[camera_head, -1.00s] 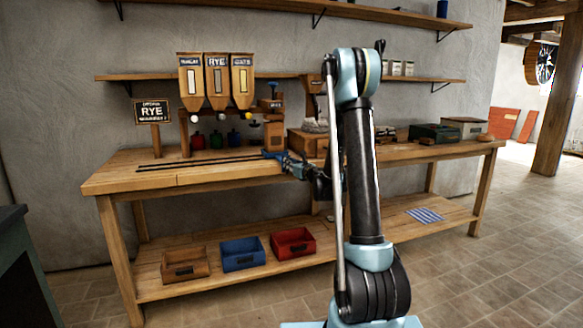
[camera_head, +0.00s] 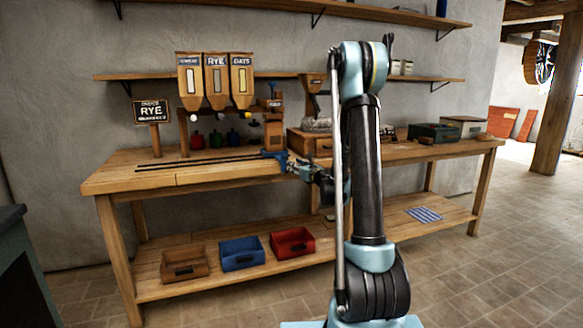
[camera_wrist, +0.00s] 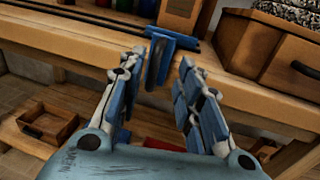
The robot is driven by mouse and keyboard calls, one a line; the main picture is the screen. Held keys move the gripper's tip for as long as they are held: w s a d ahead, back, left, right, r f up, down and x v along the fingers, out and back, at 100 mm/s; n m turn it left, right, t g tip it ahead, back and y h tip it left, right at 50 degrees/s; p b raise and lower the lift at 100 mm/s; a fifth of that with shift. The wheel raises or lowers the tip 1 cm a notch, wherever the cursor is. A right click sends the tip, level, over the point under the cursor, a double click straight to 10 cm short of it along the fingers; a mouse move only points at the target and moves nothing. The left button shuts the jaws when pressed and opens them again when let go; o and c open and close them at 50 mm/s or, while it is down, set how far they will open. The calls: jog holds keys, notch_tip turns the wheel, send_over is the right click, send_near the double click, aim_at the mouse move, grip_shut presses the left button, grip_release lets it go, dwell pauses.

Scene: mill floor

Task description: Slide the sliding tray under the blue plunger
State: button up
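My gripper (camera_wrist: 163,62) is open in the wrist view, its two blue-padded fingers apart. An upright blue piece (camera_wrist: 157,58) stands at the bench edge between the fingertips, with a gap on the right side; contact on the left is unclear. It also shows as a blue shape (camera_head: 275,154) at the right end of the dark rails in the head view. It may be the sliding tray's handle; I cannot make out the tray body. Small red, green and blue (camera_head: 232,136) pieces stand in a row behind the rails. The blue one may be the plunger.
Two dark rails (camera_head: 195,164) run along the bench (camera_head: 130,180). Hoppers (camera_head: 216,82) hang above, beside a RYE sign (camera_head: 151,112). A wooden drawer box (camera_head: 310,143) stands just right of the blue piece. Brown, blue and red bins (camera_head: 292,243) sit on the lower shelf.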

jog(key=v, duration=0.7)
jog(key=shift+s, duration=0.1)
jog(key=s+a+f+n+g+h, duration=0.15)
jog(key=s+n+g, duration=0.25)
jog(key=s+n, duration=0.55)
jog(key=s+a+n+g+y, duration=0.1)
jog(key=s+a+n+g, duration=0.15)
jog(key=s+n, duration=0.65)
jog(key=s+d+f+n+g+h, duration=0.2)
jog(key=s+d+f+n, duration=0.1)
jog(key=s, duration=0.6)
jog(key=s+d+f+n+g+h, duration=0.2)
jog(key=s+d+n, duration=0.3)
jog(key=s, duration=0.4)
jog(key=s+d+f+n+g+h, duration=0.3)
jog(key=s+d+f+n+h, duration=0.1)
jog(key=s, duration=0.5)
jog(key=shift+s+d+f, duration=0.2)
jog(key=shift+d+f, duration=0.25)
jog(key=shift+d, duration=0.25)
jog(key=shift+h, duration=0.25)
